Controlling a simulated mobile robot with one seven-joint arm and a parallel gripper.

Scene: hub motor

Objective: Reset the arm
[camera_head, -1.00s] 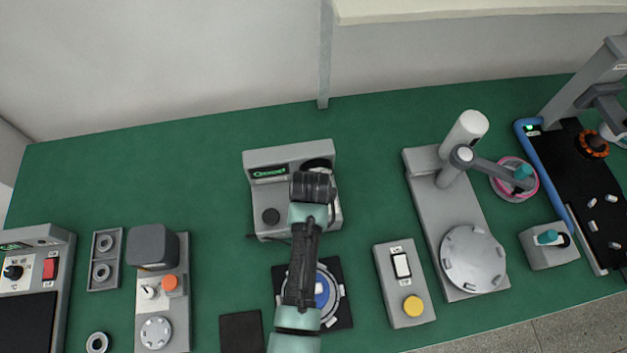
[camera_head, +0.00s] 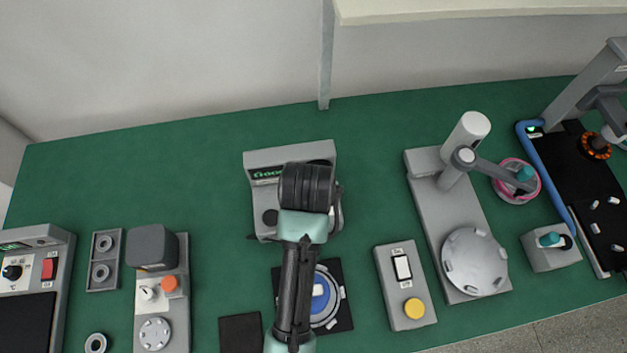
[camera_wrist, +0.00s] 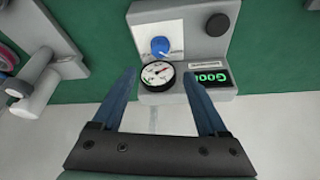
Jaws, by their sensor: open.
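My arm reaches up the middle of the head view, its dark wrist joint in front of the grey tester box (camera_head: 262,163). The fingers are hidden there. In the wrist view my gripper (camera_wrist: 160,80) is open, its two blue fingers apart with nothing held between them. Beyond the fingers, the same box (camera_wrist: 185,50) shows upside down with a dial gauge (camera_wrist: 157,75), a blue knob (camera_wrist: 160,46), a black knob (camera_wrist: 217,25) and a green display (camera_wrist: 211,77). I cannot tell whether the fingertips touch it.
A blue-centred round fixture (camera_head: 325,298) on a black mat lies beneath my arm. A switch box with a yellow button (camera_head: 413,307) and a grey press-like station (camera_head: 472,262) stand right. A control unit (camera_head: 152,247) and bearing tray (camera_head: 104,260) stand left. The green table's back is clear.

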